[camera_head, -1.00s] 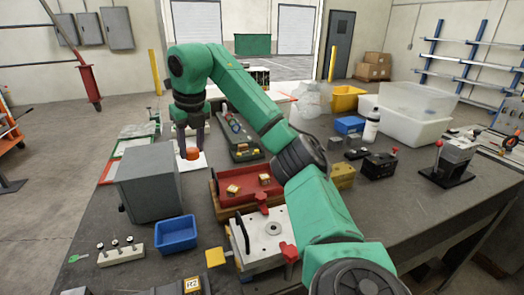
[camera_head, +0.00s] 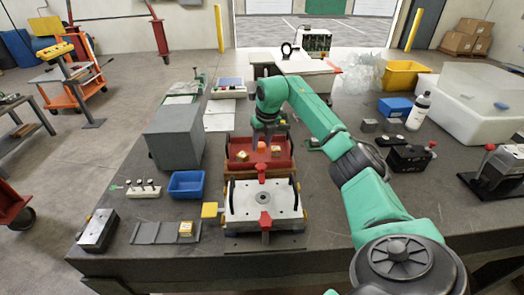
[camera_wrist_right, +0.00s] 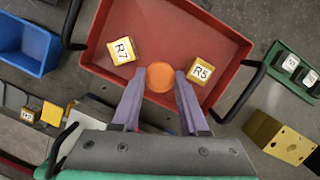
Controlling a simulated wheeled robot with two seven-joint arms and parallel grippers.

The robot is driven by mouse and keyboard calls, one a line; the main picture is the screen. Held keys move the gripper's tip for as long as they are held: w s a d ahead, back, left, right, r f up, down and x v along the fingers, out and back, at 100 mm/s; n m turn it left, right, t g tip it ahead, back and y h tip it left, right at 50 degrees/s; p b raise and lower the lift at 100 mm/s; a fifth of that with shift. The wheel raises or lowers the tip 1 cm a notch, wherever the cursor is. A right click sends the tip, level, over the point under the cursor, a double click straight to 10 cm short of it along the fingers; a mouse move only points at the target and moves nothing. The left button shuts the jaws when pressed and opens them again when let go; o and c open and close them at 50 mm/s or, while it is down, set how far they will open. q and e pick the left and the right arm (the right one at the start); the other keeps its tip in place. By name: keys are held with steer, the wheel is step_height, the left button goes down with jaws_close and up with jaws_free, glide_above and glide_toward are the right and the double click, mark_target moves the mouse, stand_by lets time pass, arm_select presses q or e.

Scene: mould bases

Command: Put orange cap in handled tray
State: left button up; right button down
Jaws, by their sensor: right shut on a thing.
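The orange cap (camera_wrist_right: 160,77) is a small round disc between the fingertips of my right gripper (camera_wrist_right: 160,82), which is shut on it. In the wrist view the cap is over the red handled tray (camera_wrist_right: 222,42), which has dark handles at its left and right ends. A yellow block marked R7 (camera_wrist_right: 121,50) and one marked R5 (camera_wrist_right: 201,72) lie in the tray on either side of the cap. The head view shows my right gripper (camera_head: 264,142) over the tray (camera_head: 235,145); the cap's exact height is unclear. My left gripper is not in view.
A grey box (camera_head: 173,138) and a blue bin (camera_head: 187,184) stand left of the tray. A white-topped fixture with a red knob (camera_head: 262,172) is in front. Dark devices (camera_head: 408,158) stand at the right. A bare table stretch lies at front right.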

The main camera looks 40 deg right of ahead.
mark_target(261, 147)
steer(key=f, duration=0.2)
steer(key=f+p, duration=0.1)
steer(key=f, duration=0.1)
steer(key=shift+w+a, duration=0.15)
steer(key=shift+a, duration=0.15)
steer(key=shift+f, duration=0.2)
steer(key=shift+d+f, duration=0.1)
steer(key=shift+f, duration=0.05)
steer(key=c, duration=0.7)
jaws_free()
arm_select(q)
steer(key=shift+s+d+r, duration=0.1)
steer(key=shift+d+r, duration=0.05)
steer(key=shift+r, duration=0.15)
arm_select(e)
steer(key=shift+r, duration=0.35)
arm_select(q)
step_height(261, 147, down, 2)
steer(key=b, duration=0.2)
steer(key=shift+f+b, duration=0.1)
steer(key=shift+b, duration=0.2)
arm_select(e)
steer(key=v, duration=1.1)
steer(key=shift+r, duration=0.4)
